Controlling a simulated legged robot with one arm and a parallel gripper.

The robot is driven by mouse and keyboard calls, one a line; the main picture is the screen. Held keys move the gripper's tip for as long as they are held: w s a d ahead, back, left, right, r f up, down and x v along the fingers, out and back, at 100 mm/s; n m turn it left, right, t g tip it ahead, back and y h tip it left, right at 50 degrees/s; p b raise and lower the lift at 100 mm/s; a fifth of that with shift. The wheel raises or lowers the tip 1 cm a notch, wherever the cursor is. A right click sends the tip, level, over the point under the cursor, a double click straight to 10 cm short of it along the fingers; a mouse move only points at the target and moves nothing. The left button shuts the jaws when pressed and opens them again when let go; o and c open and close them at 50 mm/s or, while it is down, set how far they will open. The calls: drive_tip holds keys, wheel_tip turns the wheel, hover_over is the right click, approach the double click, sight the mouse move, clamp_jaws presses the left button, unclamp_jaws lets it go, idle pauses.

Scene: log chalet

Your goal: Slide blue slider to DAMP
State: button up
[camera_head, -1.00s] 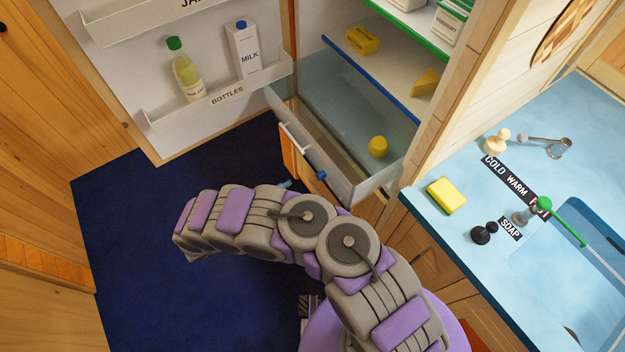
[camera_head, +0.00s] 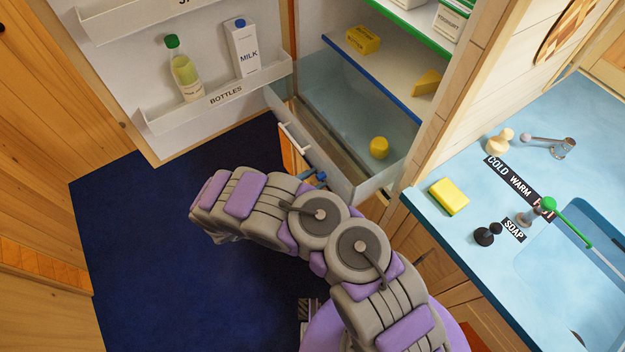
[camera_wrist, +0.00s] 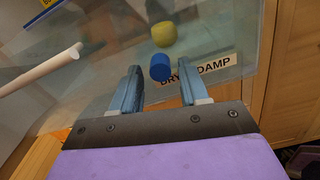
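The blue slider (camera_wrist: 160,68) is a short round knob on the clear front of the fridge drawer. In the wrist view it stands at the left part of the DRY/DAMP label (camera_wrist: 205,68), covering part of the word DRY, with DAMP to its right. My gripper (camera_wrist: 161,74) is open, with its blue fingers on the left and right of the slider. Gaps show on both sides, and I cannot tell how deep the slider lies between the fingers. In the head view my gripper (camera_head: 313,180) is at the drawer front, largely hidden behind my arm.
The clear drawer (camera_head: 375,182) is pulled out and holds a yellow round item (camera_head: 379,148). A white bar handle (camera_head: 295,138) is left of the slider. The fridge door (camera_head: 160,70) stands open at left. A blue counter (camera_head: 440,215) with a yellow sponge (camera_head: 449,196) is at right.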

clamp_jaws()
idle(0.3)
drive_tip(key=s+d, duration=0.1)
drive_tip(key=s, duration=0.1)
drive_tip(key=s+d+p, duration=0.2)
drive_tip(key=s, duration=0.1)
drive_tip(key=shift+s+d+r, duration=0.1)
drive_tip(key=shift+s+d, duration=0.25)
drive_tip(key=shift+d, duration=0.05)
drive_tip(key=shift+s+d, duration=0.15)
drive_tip(key=shift+s, duration=0.1)
drive_tip(key=shift+o, duration=0.9)
unclamp_jaws()
drive_tip(key=shift+d, duration=0.15)
